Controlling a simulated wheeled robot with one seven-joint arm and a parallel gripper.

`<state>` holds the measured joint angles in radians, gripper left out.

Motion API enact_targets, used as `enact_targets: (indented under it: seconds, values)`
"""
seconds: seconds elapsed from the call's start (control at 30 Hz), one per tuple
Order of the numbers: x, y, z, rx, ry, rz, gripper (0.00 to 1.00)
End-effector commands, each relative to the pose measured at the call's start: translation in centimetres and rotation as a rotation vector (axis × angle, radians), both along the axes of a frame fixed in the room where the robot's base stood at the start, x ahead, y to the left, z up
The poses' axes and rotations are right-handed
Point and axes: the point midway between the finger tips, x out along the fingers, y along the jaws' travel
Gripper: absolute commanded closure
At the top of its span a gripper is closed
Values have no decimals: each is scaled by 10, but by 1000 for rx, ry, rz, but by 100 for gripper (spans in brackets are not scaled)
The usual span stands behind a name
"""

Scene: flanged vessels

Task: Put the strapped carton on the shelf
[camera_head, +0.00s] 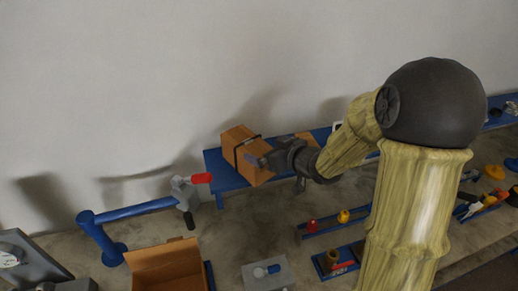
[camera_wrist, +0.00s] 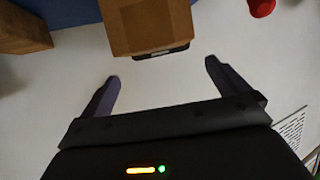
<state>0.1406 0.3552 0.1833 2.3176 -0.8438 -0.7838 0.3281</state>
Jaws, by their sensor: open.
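The strapped carton (camera_head: 238,140) is a brown box with a dark strap around it. In the head view it appears to rest on the left end of the blue shelf (camera_head: 226,180). In the wrist view the carton (camera_wrist: 148,22) is at the top, with a black strap piece at its near edge, over the blue shelf surface (camera_wrist: 75,12). My gripper (camera_head: 264,160) is at the carton's right side in the head view. In the wrist view my gripper's fingers (camera_wrist: 162,74) are spread and empty, with the carton just beyond their tips.
Another brown box (camera_wrist: 22,30) shows at left in the wrist view; a brown box (camera_head: 305,139) is partly hidden behind my arm. A blue pipe (camera_head: 135,211) with a red-handled valve (camera_head: 200,178) stands left. An open carton (camera_head: 168,266) is in front.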

Motion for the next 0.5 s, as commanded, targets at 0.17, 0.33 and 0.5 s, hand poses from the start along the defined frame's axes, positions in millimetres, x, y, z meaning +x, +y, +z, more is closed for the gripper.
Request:
enact_targets:
  seconds: [0.17,0.33,0.5]
  values:
    - [-18,-15,10,-1,-3,-1,0]
    - [-26,-21,13,-1,0,0,0]
    - [-26,-22,14,-1,1,-1,0]
